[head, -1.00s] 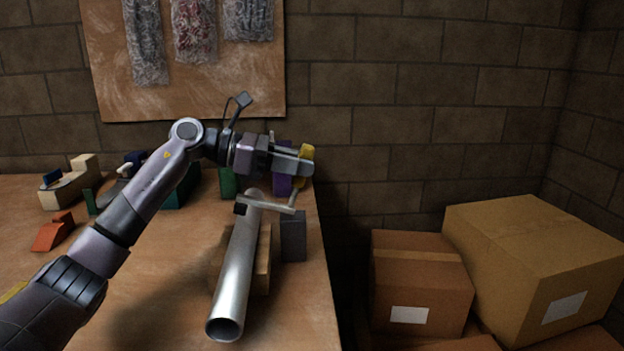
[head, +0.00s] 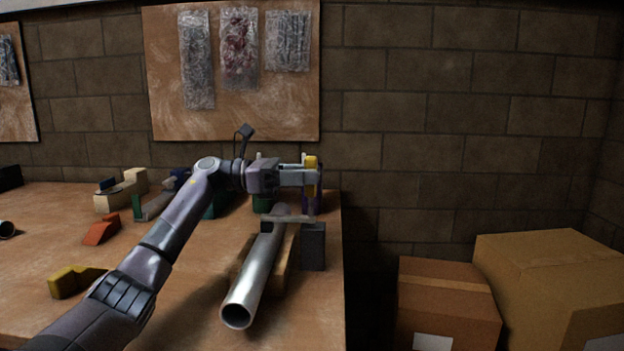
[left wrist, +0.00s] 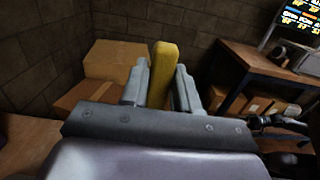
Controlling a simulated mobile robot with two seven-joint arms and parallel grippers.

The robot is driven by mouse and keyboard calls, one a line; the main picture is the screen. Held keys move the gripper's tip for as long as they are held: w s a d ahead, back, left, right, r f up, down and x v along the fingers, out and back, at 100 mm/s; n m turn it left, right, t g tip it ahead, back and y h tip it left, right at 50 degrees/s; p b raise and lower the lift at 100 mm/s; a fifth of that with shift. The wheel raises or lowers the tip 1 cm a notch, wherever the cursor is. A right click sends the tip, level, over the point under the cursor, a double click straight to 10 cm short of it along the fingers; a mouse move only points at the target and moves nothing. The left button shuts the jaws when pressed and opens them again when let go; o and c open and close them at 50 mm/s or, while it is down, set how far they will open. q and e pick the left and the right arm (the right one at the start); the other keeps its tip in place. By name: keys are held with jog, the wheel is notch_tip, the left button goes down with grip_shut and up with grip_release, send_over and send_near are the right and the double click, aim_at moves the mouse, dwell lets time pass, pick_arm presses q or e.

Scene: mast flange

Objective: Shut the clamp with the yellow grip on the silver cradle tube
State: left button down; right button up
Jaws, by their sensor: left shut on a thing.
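The silver tube (head: 258,272) lies on a wooden cradle (head: 286,262) near the bench's right edge, its open end toward me. A grey clamp bar (head: 290,218) crosses over its far end. The clamp's yellow grip (head: 311,162) stands up above and to the right of the tube; its link to the bar is partly hidden. My left gripper (head: 308,177) is shut on the yellow grip. In the left wrist view the grip (left wrist: 162,70) stands between the two fingers.
A dark grey block (head: 313,246) stands right of the tube. Purple and green pieces are behind my gripper. An orange block (head: 100,230) and a yellow piece (head: 72,281) lie on the bench's left. Cardboard boxes (head: 447,300) stand beyond the right edge.

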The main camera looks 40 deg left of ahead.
dwell(0.5)
pick_arm(q)
jog(key=c, duration=0.9)
grip_release()
jog(key=shift+a, duration=0.1)
jog(key=v, duration=0.7)
jog(key=shift+s, duration=0.1)
